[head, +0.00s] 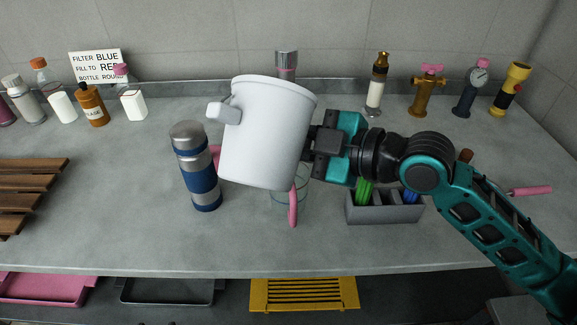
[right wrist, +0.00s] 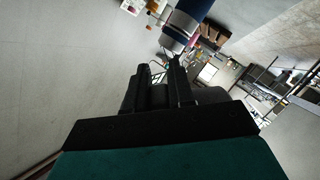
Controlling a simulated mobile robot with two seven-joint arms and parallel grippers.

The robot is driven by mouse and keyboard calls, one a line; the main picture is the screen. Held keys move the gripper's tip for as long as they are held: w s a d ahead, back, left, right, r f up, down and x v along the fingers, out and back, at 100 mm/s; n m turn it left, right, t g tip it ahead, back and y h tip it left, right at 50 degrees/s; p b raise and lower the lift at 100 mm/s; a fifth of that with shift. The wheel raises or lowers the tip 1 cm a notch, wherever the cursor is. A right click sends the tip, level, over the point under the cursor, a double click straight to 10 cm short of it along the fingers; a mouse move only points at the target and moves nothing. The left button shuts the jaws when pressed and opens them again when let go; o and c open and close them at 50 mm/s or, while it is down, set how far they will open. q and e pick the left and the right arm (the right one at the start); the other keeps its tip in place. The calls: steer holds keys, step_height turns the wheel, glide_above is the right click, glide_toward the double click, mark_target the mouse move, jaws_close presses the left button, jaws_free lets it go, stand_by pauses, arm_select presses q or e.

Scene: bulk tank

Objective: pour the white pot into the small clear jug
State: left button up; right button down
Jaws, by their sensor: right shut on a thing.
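The white pot (head: 266,135) is held up over the middle of the counter, tilted a little, with a stub on its left side. My right gripper (head: 311,147) is shut on the pot at its right side. Its fingers (right wrist: 162,88) show in the right wrist view, where the pot cannot be made out. The small clear jug (head: 279,199) stands on the counter, below the pot in the picture and largely hidden by it. A pink handle (head: 293,206) shows at its front. What is inside the pot is hidden. My left gripper is not in view.
A blue and silver flask (head: 196,168) stands just left of the pot; it also shows in the right wrist view (right wrist: 186,25). A grey divided box (head: 385,209) sits to the right, under my arm. Several bottles and fittings line the back.

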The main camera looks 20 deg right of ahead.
steer(key=shift+s+f+b, duration=0.1)
steer(key=shift+f+b, duration=0.45)
steer(key=shift+f, duration=0.35)
steer(key=shift+a+f+m+b, duration=0.1)
steer(key=shift+f+m+b, duration=0.2)
steer(key=shift+f+b, duration=0.4)
steer(key=shift+s+f+b, duration=0.15)
steer(key=shift+f+b, duration=0.45)
steer(key=shift+f, duration=0.55)
steer(key=shift+a+m, duration=0.1)
steer(key=shift+m, duration=0.2)
arm_select(q)
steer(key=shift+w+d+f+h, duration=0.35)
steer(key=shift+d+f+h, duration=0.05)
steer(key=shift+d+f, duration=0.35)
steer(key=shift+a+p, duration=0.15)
steer(key=shift+p, duration=0.3)
arm_select(e)
steer(key=shift+s+a+f+m+g, duration=0.15)
steer(key=shift+s+f+m+g, duration=0.1)
steer(key=shift+f+m+g, duration=0.2)
arm_select(q)
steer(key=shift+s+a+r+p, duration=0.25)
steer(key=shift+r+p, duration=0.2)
steer(key=shift+p, duration=0.35)
arm_select(e)
steer(key=shift+s+a+r+m+y, duration=0.15)
steer(key=shift+r+m+y, duration=0.15)
steer(key=shift+m, duration=0.25)
